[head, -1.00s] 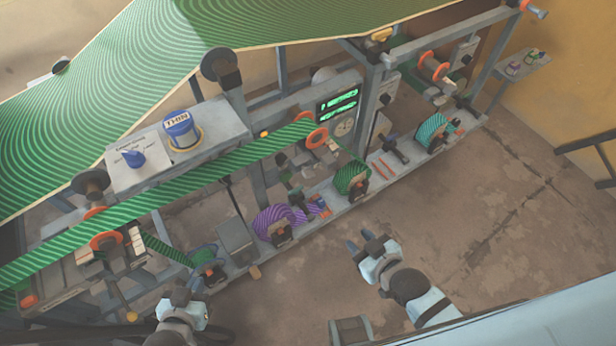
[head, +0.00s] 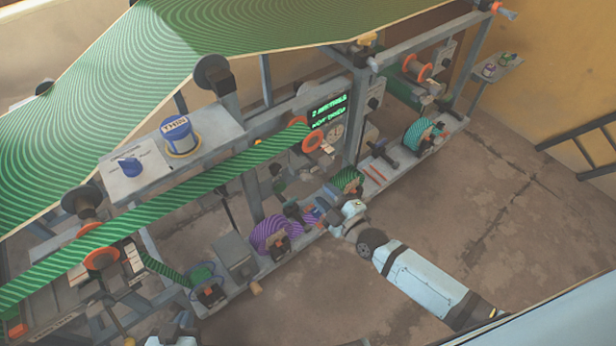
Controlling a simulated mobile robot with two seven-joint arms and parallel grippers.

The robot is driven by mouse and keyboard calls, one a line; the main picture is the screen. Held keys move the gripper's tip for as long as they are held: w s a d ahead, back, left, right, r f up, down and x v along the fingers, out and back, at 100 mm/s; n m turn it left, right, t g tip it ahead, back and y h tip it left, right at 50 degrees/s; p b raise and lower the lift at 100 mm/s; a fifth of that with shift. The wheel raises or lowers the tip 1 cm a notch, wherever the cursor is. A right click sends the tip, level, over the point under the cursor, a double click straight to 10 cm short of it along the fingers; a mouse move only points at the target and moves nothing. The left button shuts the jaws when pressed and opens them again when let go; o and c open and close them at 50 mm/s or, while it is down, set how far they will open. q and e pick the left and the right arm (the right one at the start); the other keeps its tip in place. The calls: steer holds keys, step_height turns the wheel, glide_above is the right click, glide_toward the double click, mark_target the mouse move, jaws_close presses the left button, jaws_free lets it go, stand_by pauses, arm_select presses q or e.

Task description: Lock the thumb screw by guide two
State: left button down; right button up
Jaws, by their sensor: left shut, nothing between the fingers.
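The press has orange-flanged web guides: one at the lower left (head: 103,258), one in the middle (head: 312,139) beside the lit display, and one at the upper right (head: 417,68). I cannot tell which is guide two, and no thumb screw is clear at this size. My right gripper (head: 327,207) is at the lower rail, between the purple striped roll (head: 270,233) and the green striped roll (head: 346,181). Its fingertips are partly hidden, so its opening and any contact are unclear. My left gripper (head: 184,321) is shut and empty at the bottom edge, left of centre, below the rail.
A green striped web (head: 190,191) runs diagonally across the press, with a wide green sheet (head: 150,70) above. A blue-and-white canister (head: 180,137) stands on the grey shelf. A teal roll (head: 418,136) sits on the rail further right. The floor (head: 480,230) at right is open.

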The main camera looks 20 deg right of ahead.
mark_target(310, 181)
steer(key=x, duration=0.7)
steer(key=shift+w+a, duration=0.1)
steer(key=shift+w, duration=0.05)
jaws_close()
